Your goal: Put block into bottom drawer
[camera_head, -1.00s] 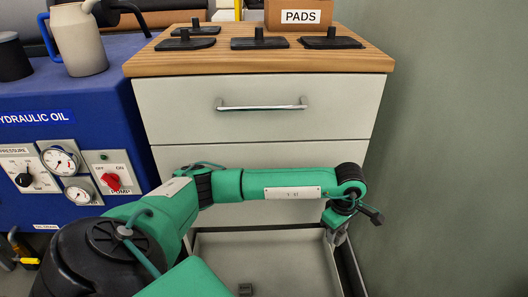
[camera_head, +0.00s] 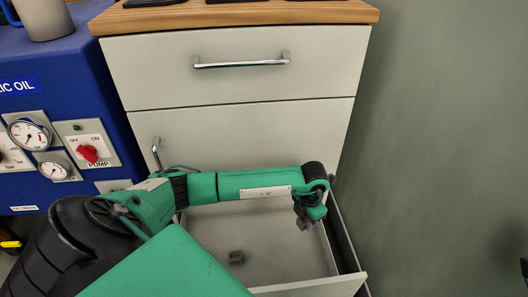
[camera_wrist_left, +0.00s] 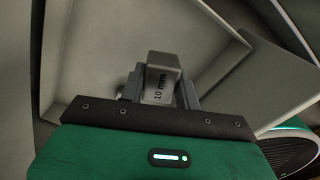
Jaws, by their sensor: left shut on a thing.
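The bottom drawer (camera_head: 262,208) is pulled open, and its pale interior shows below the cabinet. My left gripper (camera_head: 303,220) hangs over the right part of the open drawer in the head view. In the left wrist view my left gripper (camera_wrist_left: 160,98) is shut on a grey block (camera_wrist_left: 160,80) marked "10 mm", with the drawer's pale floor and walls behind it. The held block is too small to make out clearly in the head view. A small dark grey piece (camera_head: 236,257) lies on the drawer floor left of the gripper. My right gripper is not in view.
The drawer's front panel (camera_head: 335,287) stands at the lower right. The upper drawer (camera_head: 235,75) is closed, with a metal handle. A blue hydraulic unit (camera_head: 65,100) with gauges stands at the left. A plain green-grey wall (camera_head: 440,150) is close on the right.

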